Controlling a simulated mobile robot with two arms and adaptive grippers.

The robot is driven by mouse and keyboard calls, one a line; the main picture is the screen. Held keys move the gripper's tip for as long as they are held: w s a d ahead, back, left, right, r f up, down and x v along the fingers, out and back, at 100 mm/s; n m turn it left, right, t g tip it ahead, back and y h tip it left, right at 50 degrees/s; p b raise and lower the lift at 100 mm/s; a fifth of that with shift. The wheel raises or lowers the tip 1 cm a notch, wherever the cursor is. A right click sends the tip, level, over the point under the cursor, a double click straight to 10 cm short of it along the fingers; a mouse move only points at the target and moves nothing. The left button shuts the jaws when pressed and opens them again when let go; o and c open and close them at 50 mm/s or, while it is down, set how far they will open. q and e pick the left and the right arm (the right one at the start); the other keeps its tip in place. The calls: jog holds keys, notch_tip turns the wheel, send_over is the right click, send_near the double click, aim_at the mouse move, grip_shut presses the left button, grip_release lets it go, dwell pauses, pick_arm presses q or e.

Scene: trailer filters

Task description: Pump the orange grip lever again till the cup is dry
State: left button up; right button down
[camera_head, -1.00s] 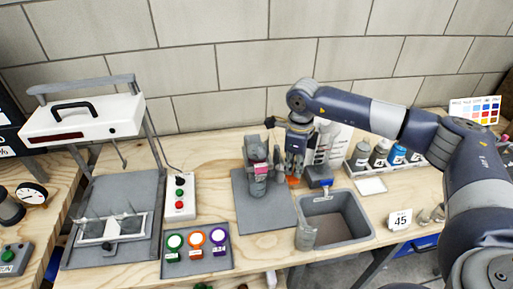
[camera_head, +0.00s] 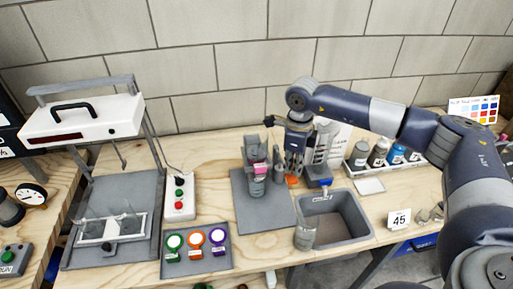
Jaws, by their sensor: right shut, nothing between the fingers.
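My right gripper (camera_head: 295,164) is shut and empty, pointing down between the grey device and the sink-like bin. A small orange part (camera_head: 293,181), which looks like the orange grip lever, shows just below its fingertips; whether they touch cannot be told. A grey device with a pink band (camera_head: 260,169) stands upright just left of the gripper on a grey mat (camera_head: 262,214). A small grey cup-like vessel (camera_head: 306,237) is at the bin's front left corner; its contents cannot be made out. I cannot tell which vessel is the task's cup. My left gripper is not in view.
A grey bin (camera_head: 350,236) stands right of the mat, with a blue-topped part (camera_head: 320,183) behind it. Bottles (camera_head: 378,152) stand in a rack at the back right.

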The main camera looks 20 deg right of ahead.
aim_at(291, 176)
dwell(0.3)
jog(key=shift+f+b, duration=2.7)
jog(key=shift+f, duration=0.8)
jog(key=shift+r+p, duration=2.15)
jog(key=shift+r, duration=1.35)
jog(key=shift+f, duration=0.1)
jog(key=shift+f+b, duration=2.75)
jog(key=shift+f, duration=0.7)
jog(key=shift+r+p, duration=1.05)
jog(key=shift+r, duration=0.55)
jog(key=shift+r+p, duration=1.1)
jog(key=shift+r, duration=0.85)
jog(key=shift+r, duration=0.15)
